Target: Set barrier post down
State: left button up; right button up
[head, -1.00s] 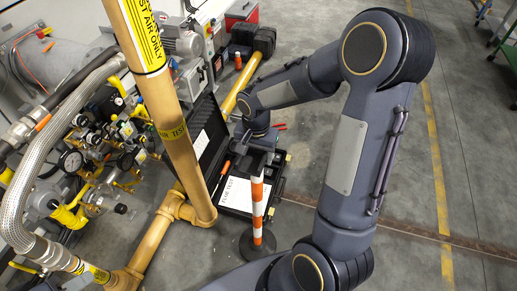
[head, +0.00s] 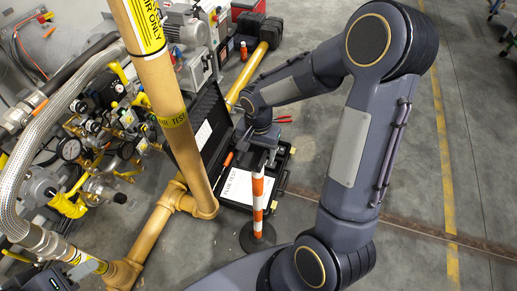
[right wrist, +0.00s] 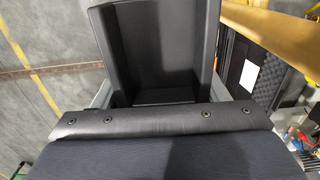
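The barrier post (head: 258,193), with orange and white bands and a round black base (head: 257,236), is upright in the head view. Its base appears to be at the floor, but I cannot tell whether it touches. My right gripper (head: 262,150) is at the post's top and appears shut on it; the fingertips are partly hidden from above. In the right wrist view, the dark gripper housing (right wrist: 155,60) fills the middle and hides the post. A dark part at the lower left corner of the head view seems to be my left gripper (head: 48,278); its fingers do not show clearly.
An open black case (head: 236,207) with a white sheet lies just behind and left of the post. Yellow gas pipes (head: 152,232) and a valve assembly (head: 100,130) stand at left. Another small orange post (head: 243,51) is at the back. Floor (head: 410,200) at right is clear.

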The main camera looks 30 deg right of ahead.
jog(key=o, duration=0.3)
jog(key=shift+r, duration=0.1)
notch_tip(320, 180, up, 12)
jog(key=shift+f+p, duration=0.1)
jog(key=shift+p, duration=0.3)
jog(key=s+a+r+n+t+y, duration=0.2)
jog(key=s+n, duration=0.2)
jog(key=s, duration=0.4)
jog(key=s+a+r+n+t+y, duration=0.1)
jog(key=s+a+r+n+t, duration=0.1)
jog(key=s, duration=0.7)
jog(key=shift+n+t+y, duration=0.4)
jog(key=shift+n+t, duration=0.4)
jog(key=shift+n, duration=0.4)
jog(key=shift+a, duration=0.1)
